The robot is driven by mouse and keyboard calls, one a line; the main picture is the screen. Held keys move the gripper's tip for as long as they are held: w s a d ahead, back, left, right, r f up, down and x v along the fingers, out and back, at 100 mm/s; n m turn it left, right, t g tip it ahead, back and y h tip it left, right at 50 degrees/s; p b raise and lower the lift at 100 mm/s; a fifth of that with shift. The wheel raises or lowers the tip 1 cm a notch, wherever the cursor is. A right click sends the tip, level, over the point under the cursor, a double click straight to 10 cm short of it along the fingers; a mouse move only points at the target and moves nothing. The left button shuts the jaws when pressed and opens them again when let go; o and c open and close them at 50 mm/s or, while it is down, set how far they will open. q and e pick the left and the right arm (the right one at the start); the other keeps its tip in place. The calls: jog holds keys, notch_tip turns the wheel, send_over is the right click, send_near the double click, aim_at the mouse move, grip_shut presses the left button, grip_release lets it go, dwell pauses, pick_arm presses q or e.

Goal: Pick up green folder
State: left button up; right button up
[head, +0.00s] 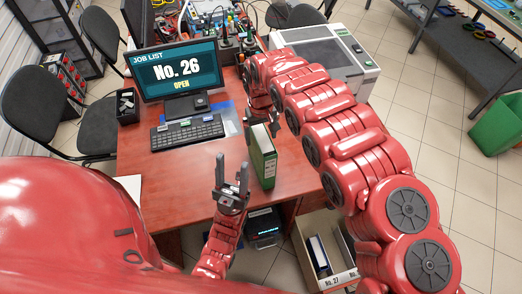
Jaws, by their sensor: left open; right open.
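The green folder (263,168) stands upright on the red desk (186,172) near its front right edge. A pale label shows on its green side, and pale pages show along its top. My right gripper (262,126) is open at the far upper end of the folder; whether its fingers touch the folder I cannot tell. My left gripper (232,166) is open and empty, to the left of the folder and apart from it, with its fingers pointing up in the picture.
A monitor (178,72) reading "No. 26 OPEN" and a keyboard (187,132) stand left on the desk. A printer-like machine (325,55) is at the back right. Below the front edge is an open box (340,281) marked "No. 27" with folders inside.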

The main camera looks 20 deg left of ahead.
jog(key=f, duration=0.1)
jog(key=f+p, duration=0.1)
jog(key=f, duration=0.2)
jog(key=shift+s+p, duration=0.25)
jog(key=shift+p, duration=0.05)
jog(key=shift+c, duration=0.2)
jog(key=shift+d, duration=0.1)
grip_shut()
